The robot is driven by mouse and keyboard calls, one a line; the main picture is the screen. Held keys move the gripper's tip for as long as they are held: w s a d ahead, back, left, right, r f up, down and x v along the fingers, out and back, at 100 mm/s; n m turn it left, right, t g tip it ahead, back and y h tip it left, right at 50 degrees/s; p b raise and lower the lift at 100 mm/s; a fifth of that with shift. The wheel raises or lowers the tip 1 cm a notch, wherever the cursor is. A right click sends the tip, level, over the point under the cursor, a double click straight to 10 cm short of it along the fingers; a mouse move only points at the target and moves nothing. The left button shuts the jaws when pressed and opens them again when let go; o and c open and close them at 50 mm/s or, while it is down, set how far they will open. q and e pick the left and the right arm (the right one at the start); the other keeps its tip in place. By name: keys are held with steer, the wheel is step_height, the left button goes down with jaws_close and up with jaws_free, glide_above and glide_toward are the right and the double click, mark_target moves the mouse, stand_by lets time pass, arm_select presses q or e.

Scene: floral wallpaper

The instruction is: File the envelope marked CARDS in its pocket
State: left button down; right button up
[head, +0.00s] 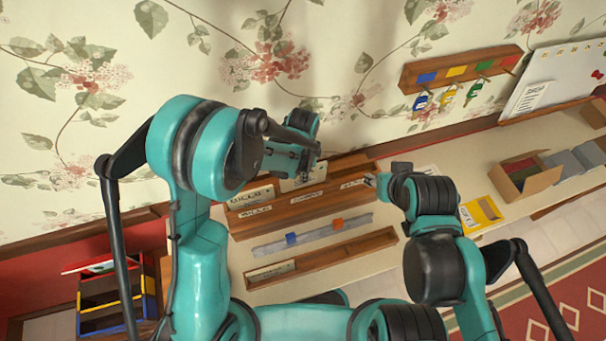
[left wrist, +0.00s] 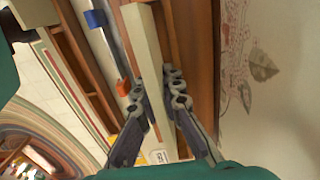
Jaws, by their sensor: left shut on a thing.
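My left gripper (head: 306,160) is over the back wooden rack, and its fingers (left wrist: 160,105) show in the left wrist view. They are shut on a cream envelope (left wrist: 146,45), seen nearly edge-on.
A grey rail (head: 270,248) with a blue and an orange slider lies before the rack. A lower wooden holder (head: 345,252) is in front. A yellow card (head: 481,213) and an open cardboard box (head: 527,183) are to the right. Keys hang from a wall board (head: 455,70).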

mark_target(303, 186)
arm_select(q)
steer(key=shift+f+b, duration=1.55)
steer(key=shift+f, duration=0.3)
steer(key=c, duration=1.6)
jaws_free()
steer(key=shift+r, duration=0.1)
step_height(303, 186, up, 12)
steer(key=shift+f, duration=0.1)
steer(key=shift+s, duration=0.1)
